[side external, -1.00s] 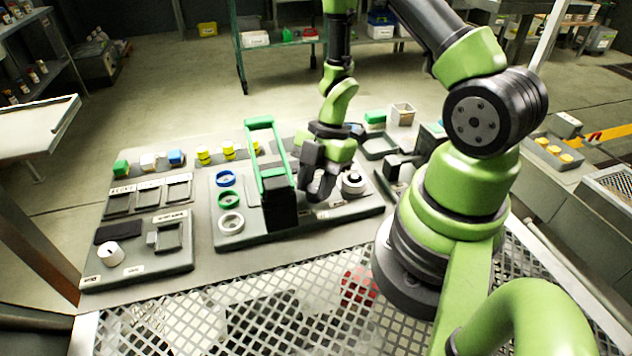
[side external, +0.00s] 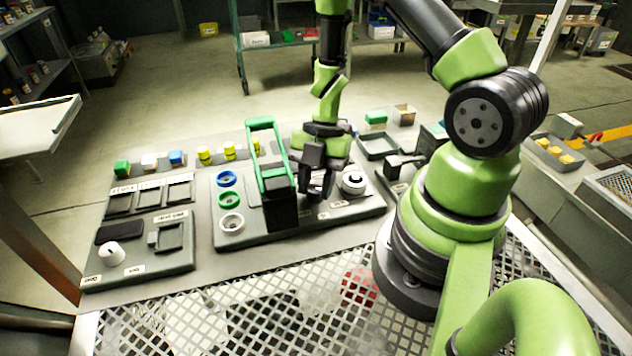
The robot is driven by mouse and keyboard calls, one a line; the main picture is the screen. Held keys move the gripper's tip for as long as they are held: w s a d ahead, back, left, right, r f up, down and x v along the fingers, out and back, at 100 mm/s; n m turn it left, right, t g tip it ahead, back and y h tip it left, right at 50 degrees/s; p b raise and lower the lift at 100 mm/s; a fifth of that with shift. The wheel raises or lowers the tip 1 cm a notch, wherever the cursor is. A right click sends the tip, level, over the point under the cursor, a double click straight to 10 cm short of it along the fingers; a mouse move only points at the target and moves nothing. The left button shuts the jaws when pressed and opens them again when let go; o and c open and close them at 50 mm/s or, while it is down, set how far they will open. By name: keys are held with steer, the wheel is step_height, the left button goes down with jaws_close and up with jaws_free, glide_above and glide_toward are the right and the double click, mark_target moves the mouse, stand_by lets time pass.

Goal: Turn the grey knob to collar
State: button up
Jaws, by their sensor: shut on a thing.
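My gripper (side external: 318,190) points down at the middle panel (side external: 262,236), just right of the black block with the green handle. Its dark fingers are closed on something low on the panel. The grey knob is not clearly seen; what sits between the fingers is hidden by them, and I take it to be the knob. A round silver-grey part with a dark top (side external: 353,183) stands just right of the fingers. Any collar mark is too small to read.
The tall green handle (side external: 264,150) stands close left of my gripper. Blue, green and white rings (side external: 231,222) lie further left. A white knob (side external: 111,253) and trays are on the left panels. A grey tray (side external: 378,147) stands behind right.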

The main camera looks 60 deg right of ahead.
steer(key=o, duration=0.9)
steer(key=v, duration=1)
